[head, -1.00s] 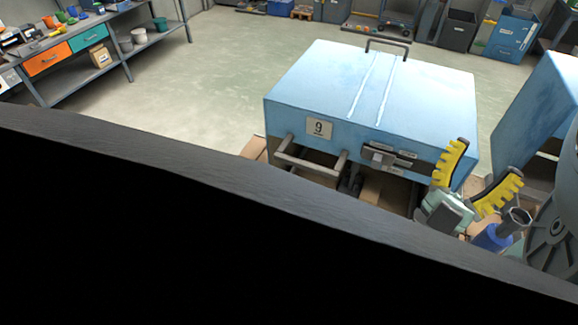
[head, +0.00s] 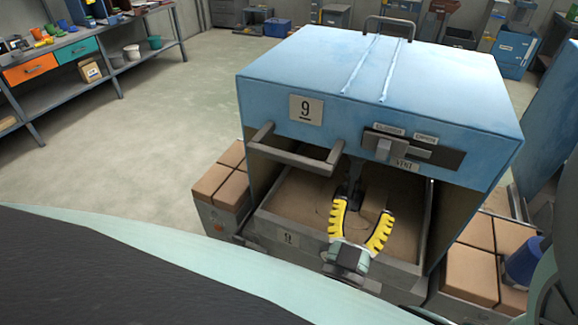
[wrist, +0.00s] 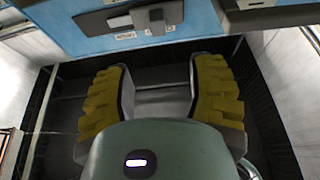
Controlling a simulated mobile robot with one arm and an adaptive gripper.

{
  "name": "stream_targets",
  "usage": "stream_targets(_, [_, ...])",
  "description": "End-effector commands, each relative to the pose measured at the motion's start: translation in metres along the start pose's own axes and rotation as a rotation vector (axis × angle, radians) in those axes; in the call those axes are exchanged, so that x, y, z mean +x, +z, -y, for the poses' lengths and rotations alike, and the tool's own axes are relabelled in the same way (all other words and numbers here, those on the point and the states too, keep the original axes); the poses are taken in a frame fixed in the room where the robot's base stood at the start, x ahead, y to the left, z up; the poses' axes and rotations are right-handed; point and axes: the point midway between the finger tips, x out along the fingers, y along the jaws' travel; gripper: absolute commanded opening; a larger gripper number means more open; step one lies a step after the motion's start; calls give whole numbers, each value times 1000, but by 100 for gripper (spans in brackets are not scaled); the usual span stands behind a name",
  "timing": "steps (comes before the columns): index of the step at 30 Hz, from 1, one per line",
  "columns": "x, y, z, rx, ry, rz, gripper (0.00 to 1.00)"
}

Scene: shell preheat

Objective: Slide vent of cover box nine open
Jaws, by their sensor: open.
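Cover box nine (head: 440,85) is a light blue cover with a 9 plate on its front. Its vent (head: 440,157) is a dark slot at the right of the front, with a grey slider knob (head: 385,149) toward the left, by the label that seems to read CLOSED. The vent also shows at the top of the wrist view (wrist: 150,18). My gripper (head: 364,208), with yellow ribbed fingers, is open and empty. It is below the vent, apart from it, in front of the cover's open underside. In the wrist view my gripper (wrist: 160,72) has nothing between its fingers.
A grey bar handle (head: 295,150) juts from the cover's front, left of the vent. A shallow sandy-floored tray (head: 290,240) lies under the cover. Brown blocks (head: 222,187) stand on both sides. Another blue cover (head: 550,125) is at the right. Floor at left is clear.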

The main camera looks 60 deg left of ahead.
Motion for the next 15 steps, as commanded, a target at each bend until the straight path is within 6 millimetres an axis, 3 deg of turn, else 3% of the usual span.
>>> stream_targets(15, [107,-5,-2,-1,5,-6,55])
